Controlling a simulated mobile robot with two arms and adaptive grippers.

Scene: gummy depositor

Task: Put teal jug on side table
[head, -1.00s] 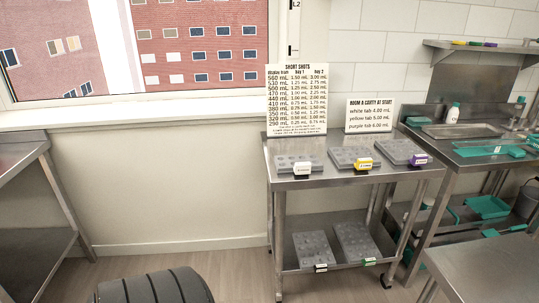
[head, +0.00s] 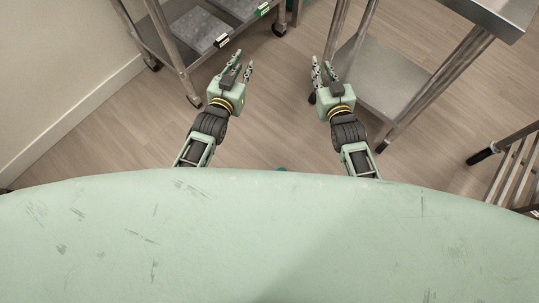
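No teal jug can be made out in the head view, which now looks down past my own pale green body. My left gripper (head: 241,68) is open and empty, its fingers apart over the floor near the wheeled steel cart. My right gripper (head: 322,68) is open and empty, in front of a steel table (head: 505,12) at the upper right. I cannot tell whether this is the side table.
The cart's lower shelf (head: 158,42) holds grey molds (head: 198,30) with tabs. The steel table's lower shelf (head: 378,75) is bare where visible. A slatted metal rack (head: 515,170) stands at the right edge. Wood floor (head: 275,110) is clear between cart and table.

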